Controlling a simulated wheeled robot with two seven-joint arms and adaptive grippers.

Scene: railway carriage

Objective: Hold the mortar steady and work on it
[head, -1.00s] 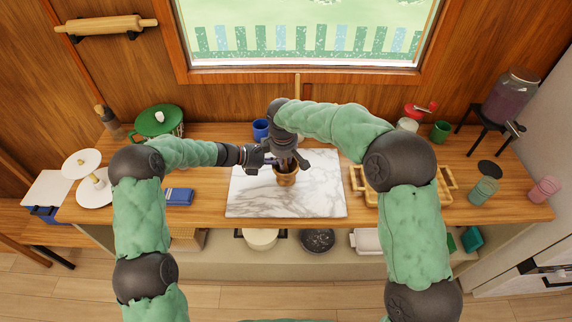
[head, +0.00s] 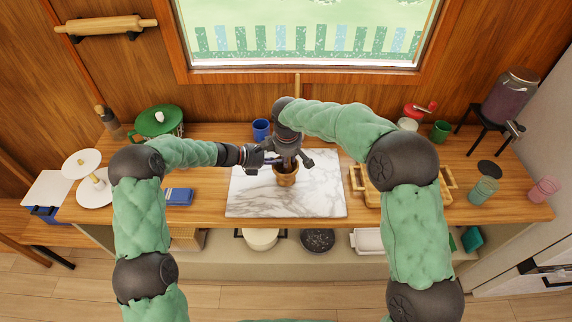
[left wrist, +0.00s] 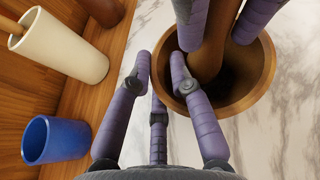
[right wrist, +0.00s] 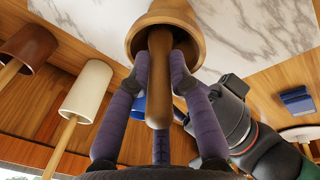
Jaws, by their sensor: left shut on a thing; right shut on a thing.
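A brown wooden mortar (head: 284,180) stands upright on a white marble slab (head: 245,195). In the left wrist view its bowl (left wrist: 245,105) opens toward me, and my left gripper (left wrist: 162,62) is shut on its rim at the left side. My right gripper (right wrist: 160,66) is shut on a brown wooden pestle (right wrist: 159,85) whose lower end is inside the mortar. In the head view the right gripper (head: 290,160) is above the mortar and the left gripper (head: 266,161) comes in from the left. The pestle tip is hidden in the bowl.
A blue cup (head: 261,129) stands behind the slab. A dark blue box (head: 179,196) lies left of it, and a wooden tray (head: 358,180) is at the right, partly behind my right arm. The slab around the mortar is clear.

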